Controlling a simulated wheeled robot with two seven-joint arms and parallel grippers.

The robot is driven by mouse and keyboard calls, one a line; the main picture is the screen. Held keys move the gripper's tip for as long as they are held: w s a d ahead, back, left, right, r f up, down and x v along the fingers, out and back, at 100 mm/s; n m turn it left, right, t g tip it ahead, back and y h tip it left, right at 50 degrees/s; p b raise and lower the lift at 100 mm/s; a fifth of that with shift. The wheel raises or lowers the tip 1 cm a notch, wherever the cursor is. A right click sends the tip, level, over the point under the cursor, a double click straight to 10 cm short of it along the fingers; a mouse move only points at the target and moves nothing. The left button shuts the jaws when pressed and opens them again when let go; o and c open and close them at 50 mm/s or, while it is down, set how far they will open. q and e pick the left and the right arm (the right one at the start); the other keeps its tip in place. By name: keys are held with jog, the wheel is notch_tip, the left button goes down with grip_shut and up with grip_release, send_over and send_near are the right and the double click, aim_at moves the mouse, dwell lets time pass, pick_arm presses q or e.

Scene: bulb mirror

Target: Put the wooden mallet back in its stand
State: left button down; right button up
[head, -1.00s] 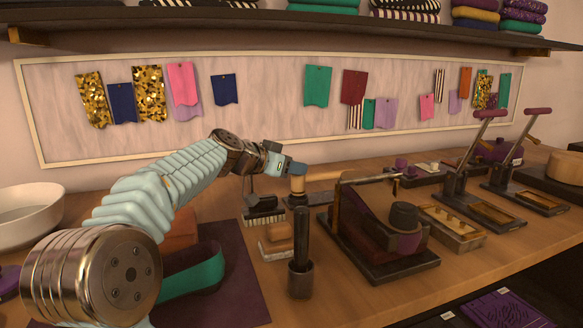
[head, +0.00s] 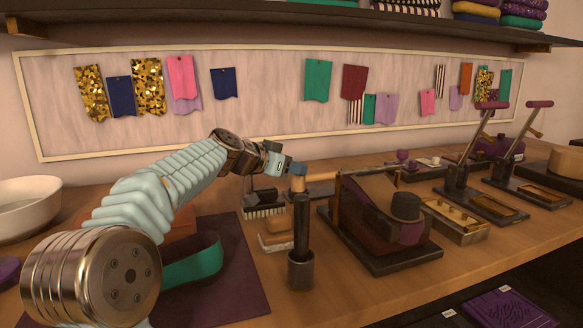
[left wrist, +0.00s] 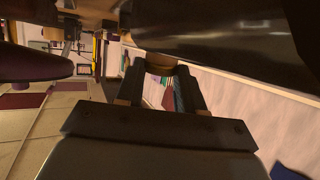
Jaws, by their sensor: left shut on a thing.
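My left gripper (head: 297,170) is at the back of the bench, shut on the wooden mallet. The mallet's pale wooden part (head: 321,176) runs to the right of the fingers in the head view. My right gripper is not in view.
An upright black tool (head: 301,225) in a cup stands in front of the gripper. A brush (head: 264,204) and blocks (head: 275,236) lie to its left. A dark press-like device (head: 380,232) stands to the right. Bare wood (head: 345,300) shows at the front.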

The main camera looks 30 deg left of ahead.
pick_arm(q)
jog(key=c, duration=0.6)
grip_release()
jog(key=v, duration=1.4)
jog(key=shift+d+b, duration=0.1)
jog(key=shift+b, duration=0.3)
